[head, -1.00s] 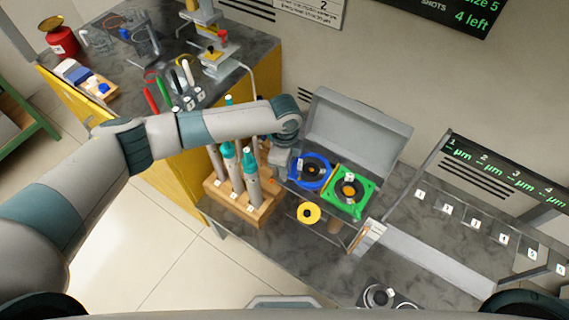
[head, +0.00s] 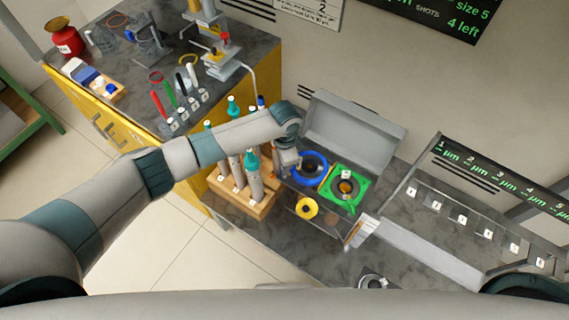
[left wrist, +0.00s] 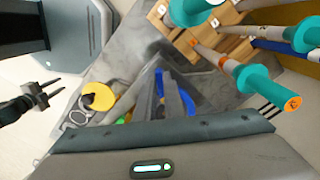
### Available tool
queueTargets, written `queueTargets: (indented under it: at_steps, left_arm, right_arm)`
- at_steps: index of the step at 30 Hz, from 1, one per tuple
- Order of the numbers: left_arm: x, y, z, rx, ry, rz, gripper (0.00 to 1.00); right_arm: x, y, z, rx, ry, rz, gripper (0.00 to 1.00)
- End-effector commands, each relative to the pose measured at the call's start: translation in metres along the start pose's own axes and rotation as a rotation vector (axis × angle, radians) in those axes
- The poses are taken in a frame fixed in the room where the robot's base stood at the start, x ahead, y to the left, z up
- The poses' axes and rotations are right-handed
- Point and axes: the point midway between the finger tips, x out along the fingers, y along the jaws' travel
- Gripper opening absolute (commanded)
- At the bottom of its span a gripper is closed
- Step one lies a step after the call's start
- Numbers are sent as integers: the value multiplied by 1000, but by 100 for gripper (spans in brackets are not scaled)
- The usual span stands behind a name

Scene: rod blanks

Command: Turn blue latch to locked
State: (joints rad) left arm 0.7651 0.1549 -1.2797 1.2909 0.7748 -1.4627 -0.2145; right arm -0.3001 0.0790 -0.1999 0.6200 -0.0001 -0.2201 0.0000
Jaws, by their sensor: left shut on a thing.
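A blue ring-shaped fixture (head: 325,165), the one with the blue latch, sits in the open grey case beside a green square one (head: 333,198). My left gripper (head: 289,168) is at the left edge of the blue fixture. In the left wrist view, blue parts (left wrist: 191,103) show on both sides of the narrow fingers of my left gripper (left wrist: 170,92). The gripper is shut on the blue latch; the latch itself is mostly hidden by the fingers. A dark two-pronged part, seemingly my right gripper (left wrist: 46,94), shows at the left of the left wrist view, its prongs apart.
A wooden rack (head: 243,202) with teal-topped tools stands close to the left of my left gripper. The grey case lid (head: 350,130) stands raised behind the fixtures. The grey bench front (head: 285,245) is clear.

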Motion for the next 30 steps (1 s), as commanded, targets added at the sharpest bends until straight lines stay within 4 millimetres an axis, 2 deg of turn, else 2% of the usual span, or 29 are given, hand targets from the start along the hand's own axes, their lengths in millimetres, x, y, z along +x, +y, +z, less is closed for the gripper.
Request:
queueTargets:
  at_steps: [9,12,23,30]
  left_arm:
    - [0,0,0,-4,-1,0,0]
    - [0,0,0,-4,0,0,27]
    - [-1,0,0,-2,0,0,27]
    - [-16,-1,0,-1,2,-1,27]
  right_arm:
    - [0,0,0,0,0,0,31]
    - [0,0,0,0,0,0,31]
    - [0,1,0,0,0,1,31]
    - [4,1,1,0,0,1,31]
